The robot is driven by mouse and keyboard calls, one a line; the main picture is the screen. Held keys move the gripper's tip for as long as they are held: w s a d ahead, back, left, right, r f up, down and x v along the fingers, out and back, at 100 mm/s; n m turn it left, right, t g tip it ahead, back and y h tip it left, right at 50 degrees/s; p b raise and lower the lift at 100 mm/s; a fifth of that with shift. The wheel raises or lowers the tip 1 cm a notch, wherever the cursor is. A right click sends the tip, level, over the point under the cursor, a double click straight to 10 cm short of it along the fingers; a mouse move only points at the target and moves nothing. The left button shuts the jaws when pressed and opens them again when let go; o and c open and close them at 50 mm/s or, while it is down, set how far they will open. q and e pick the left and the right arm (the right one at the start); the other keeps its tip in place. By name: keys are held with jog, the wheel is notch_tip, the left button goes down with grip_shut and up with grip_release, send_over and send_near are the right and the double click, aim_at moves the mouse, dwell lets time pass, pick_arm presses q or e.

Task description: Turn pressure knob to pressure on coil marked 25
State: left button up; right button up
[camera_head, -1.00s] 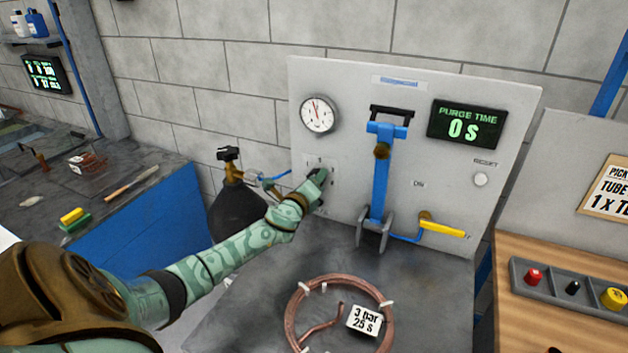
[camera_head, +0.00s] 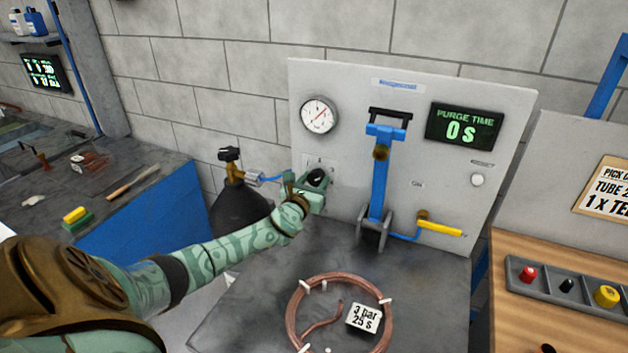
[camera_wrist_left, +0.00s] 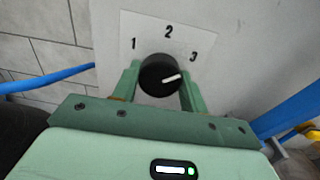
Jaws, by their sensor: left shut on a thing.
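The black pressure knob (camera_head: 317,177) sits low on the left of the grey panel. In the left wrist view the knob (camera_wrist_left: 160,76) has a white mark pointing right and slightly up, below the 3 on its 1-2-3 scale plate (camera_wrist_left: 168,32). My left gripper (camera_head: 306,187) is shut on it, with one green finger on each side. The round gauge (camera_head: 319,115) above has its red needle tilted to the upper right. The copper coil (camera_head: 292,312) lies on the dark bench, and its white tag (camera_head: 364,318) reads 3 bar, 25 s. My right gripper is not in view.
A blue lever clamp (camera_head: 381,180) and a yellow-handled valve (camera_head: 440,228) are right of the knob. The purge display (camera_head: 464,127) reads 0 s, above a white reset button (camera_head: 477,180). A dark gas bottle (camera_head: 238,208) stands left of the panel.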

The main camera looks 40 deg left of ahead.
pick_arm(q)
jog(key=shift+f+m, duration=0.2)
jog(key=shift+m, duration=0.4)
jog(key=o, duration=0.9)
jog(key=shift+o, duration=0.5)
jog(key=shift+r, duration=0.1)
jog(key=shift+s, duration=0.15)
jog(key=shift+s+d+p, duration=0.2)
jog(key=shift+s+p, duration=0.15)
jog(key=shift+p, duration=0.05)
jog(key=p+v, duration=0.3)
jog(key=v, duration=1.2)
jog(key=shift+s, duration=0.15)
